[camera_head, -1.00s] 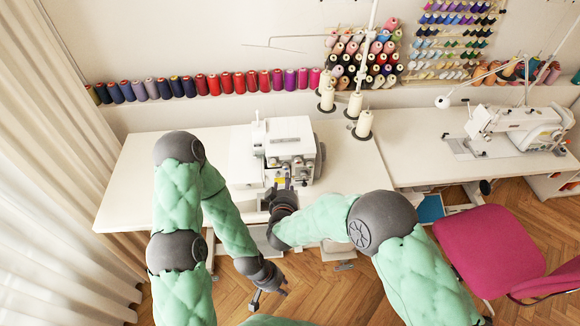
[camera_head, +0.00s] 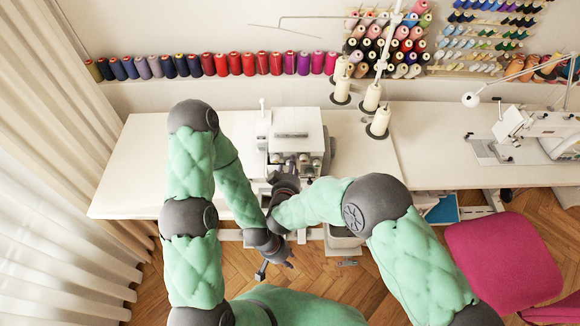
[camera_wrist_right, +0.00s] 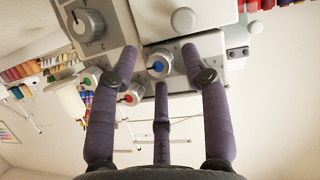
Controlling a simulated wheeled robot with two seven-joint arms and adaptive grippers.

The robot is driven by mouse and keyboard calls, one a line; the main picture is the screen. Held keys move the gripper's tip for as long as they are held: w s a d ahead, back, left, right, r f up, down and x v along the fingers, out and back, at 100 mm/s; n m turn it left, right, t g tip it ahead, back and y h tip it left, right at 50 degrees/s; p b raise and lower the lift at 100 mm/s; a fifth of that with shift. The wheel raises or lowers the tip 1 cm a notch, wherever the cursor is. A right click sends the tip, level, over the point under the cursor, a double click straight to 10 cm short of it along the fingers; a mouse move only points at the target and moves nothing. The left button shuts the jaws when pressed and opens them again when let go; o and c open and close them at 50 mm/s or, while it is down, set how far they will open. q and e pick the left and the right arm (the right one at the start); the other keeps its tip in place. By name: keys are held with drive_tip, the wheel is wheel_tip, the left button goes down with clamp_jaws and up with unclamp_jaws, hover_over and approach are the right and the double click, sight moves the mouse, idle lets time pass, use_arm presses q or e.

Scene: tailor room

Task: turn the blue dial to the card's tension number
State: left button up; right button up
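The white serger (camera_head: 292,122) stands on the table, its dial front facing me. In the right wrist view the blue dial (camera_wrist_right: 158,65) is a white knob with a blue centre, and it lies between the spread fingers of my right gripper (camera_wrist_right: 163,58). The fingers look open, with gaps on both sides of the dial; I cannot tell whether any finger touches it. In the head view my right gripper (camera_head: 286,178) covers the lower front of the serger. My left gripper (camera_head: 281,256) hangs low in front of the table; its fingers are too small to read. I cannot make out the card.
A large grey dial (camera_wrist_right: 88,24) is at upper left. Thread cones (camera_head: 379,122) stand right of the serger. The table's left part (camera_head: 140,165) is clear.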

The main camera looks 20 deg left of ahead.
clamp_jaws()
drive_tip(key=shift+d, duration=0.1)
drive_tip(key=m+y+b, duration=0.2)
drive_tip(key=m+b, duration=0.1)
drive_tip(key=b, duration=0.1)
drive_tip(key=shift+d+m+g+y, duration=0.15)
drive_tip(key=shift+m+g+y, duration=0.15)
drive_tip(key=shift+m+g, duration=0.1)
drive_tip(key=shift+o, duration=0.3)
unclamp_jaws()
drive_tip(key=shift+w, duration=0.1)
